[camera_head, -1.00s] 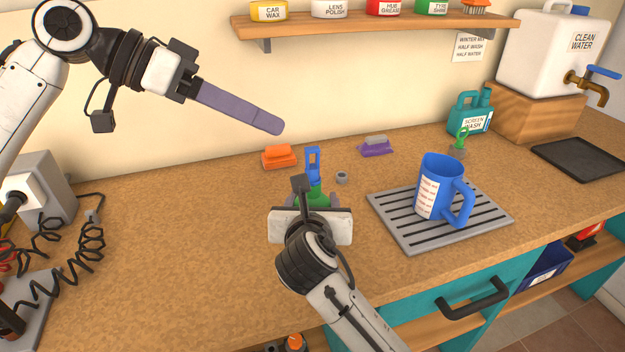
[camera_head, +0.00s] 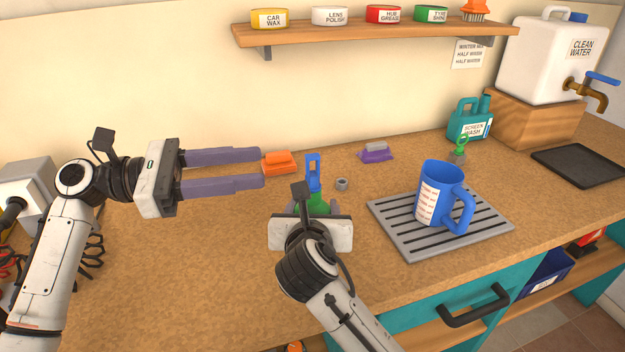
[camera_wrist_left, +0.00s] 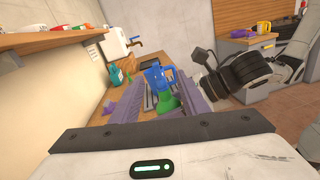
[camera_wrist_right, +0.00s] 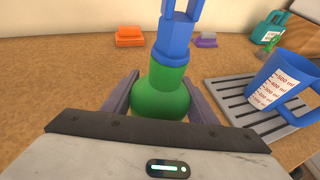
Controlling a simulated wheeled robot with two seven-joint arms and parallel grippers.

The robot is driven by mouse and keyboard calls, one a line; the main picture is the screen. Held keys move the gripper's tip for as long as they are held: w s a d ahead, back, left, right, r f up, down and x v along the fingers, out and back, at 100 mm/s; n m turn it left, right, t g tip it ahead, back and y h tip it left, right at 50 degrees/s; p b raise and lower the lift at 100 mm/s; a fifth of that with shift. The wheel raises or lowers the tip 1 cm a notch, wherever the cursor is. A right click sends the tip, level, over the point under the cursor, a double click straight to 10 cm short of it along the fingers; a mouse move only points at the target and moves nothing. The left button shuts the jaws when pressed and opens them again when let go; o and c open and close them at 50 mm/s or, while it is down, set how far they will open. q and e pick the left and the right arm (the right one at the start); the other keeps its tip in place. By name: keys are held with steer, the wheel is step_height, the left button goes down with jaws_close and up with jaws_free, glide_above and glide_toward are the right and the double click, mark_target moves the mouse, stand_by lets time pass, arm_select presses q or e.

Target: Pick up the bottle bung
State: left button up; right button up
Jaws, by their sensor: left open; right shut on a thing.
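A green bottle (camera_head: 319,206) stands on the counter, topped by a blue stopper-like piece with a loop (camera_head: 313,172), which looks like the bottle bung. Both show close up in the right wrist view, the blue piece (camera_wrist_right: 180,40) upright in the neck of the bottle (camera_wrist_right: 160,100). My right gripper (camera_wrist_right: 161,88) is shut on the bottle's body. My left gripper (camera_head: 262,168) is open and empty, level, its fingers pointing right toward the blue piece, still apart from it. In the left wrist view the blue piece (camera_wrist_left: 157,76) appears between the fingers.
A blue measuring jug (camera_head: 441,195) stands on a grey drip tray (camera_head: 405,238) to the right. An orange sponge-like block (camera_head: 280,163), a purple one (camera_head: 376,152) and a small grey ring (camera_head: 342,184) lie near the bottle. A shelf (camera_head: 345,34) runs above.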

mark_target(313, 160)
arm_select(q)
steer(key=shift+n, duration=0.9)
steer(key=x, duration=0.6)
steer(key=shift+w+f, duration=0.1)
steer(key=shift+f, duration=0.15)
steer(key=shift+w+x, duration=0.15)
steer(key=shift+x, duration=1.25)
steer(key=shift+w+x, duration=0.15)
steer(key=shift+x, duration=1.2)
steer(key=shift+a, duration=0.1)
jaws_close()
